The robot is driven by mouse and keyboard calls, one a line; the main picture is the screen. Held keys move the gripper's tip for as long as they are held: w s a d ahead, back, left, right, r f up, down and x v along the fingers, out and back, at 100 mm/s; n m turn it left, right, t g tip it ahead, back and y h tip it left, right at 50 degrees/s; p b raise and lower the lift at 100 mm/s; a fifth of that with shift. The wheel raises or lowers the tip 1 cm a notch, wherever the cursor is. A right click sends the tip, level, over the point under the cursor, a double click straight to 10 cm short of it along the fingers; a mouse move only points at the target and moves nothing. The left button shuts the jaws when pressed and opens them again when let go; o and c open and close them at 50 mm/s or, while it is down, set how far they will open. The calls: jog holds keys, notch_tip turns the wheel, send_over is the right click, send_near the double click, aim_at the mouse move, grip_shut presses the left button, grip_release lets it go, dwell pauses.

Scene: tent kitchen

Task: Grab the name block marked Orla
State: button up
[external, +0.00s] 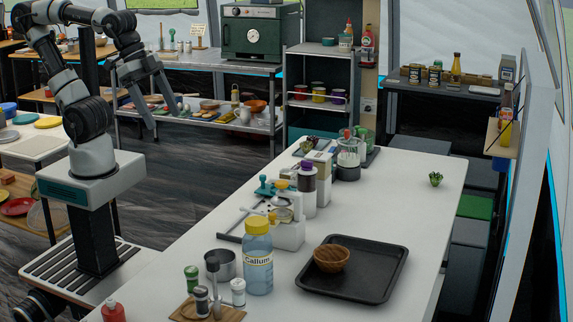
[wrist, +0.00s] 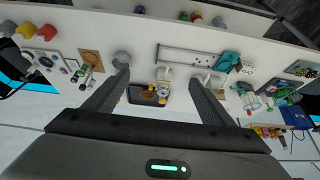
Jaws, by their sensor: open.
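I cannot make out a block marked Orla in either view; no lettering of that name is readable. My gripper (external: 165,118) hangs high at the upper left in the external view, left of the long white counter and apart from everything on it. In the wrist view my gripper (wrist: 158,70) is open, with its two fingers spread wide and nothing between them. The counter and its small objects show beyond the fingers, too small to read.
The white counter (external: 385,205) holds a yellow-capped jar labelled Gallum (external: 258,262), a black tray (external: 372,285) with a wooden bowl (external: 331,259), and a wooden board (external: 185,314) with shakers. A small sign (external: 198,30) stands on the back shelving.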

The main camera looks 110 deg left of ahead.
jog(key=w+a+r+g, duration=0.1)
jog(key=w+a+r, duration=0.25)
jog(key=w, duration=0.25)
jog(key=g+p, duration=0.3)
jog(key=g, duration=0.1)
send_over(290, 177)
jog(key=s+a, duration=0.1)
jog(key=a, duration=0.2)
notch_tip(290, 177, down, 13)
jog(key=shift+m, duration=0.4)
jog(key=f+b, duration=0.2)
jog(key=f, duration=1)
jog(key=shift+a, duration=0.2)
jog(key=shift+s+a+f+b, duration=0.15)
jog(key=shift+f+b, duration=0.1)
jog(key=shift+f, duration=1.25)
jog(key=shift+s+d+f+b, duration=0.15)
jog(key=shift+f+b, duration=0.1)
jog(key=shift+f, duration=1.25)
jog(key=shift+a, duration=0.1)
jog(key=shift+c, duration=0.6)
jog(key=c, duration=1.1)
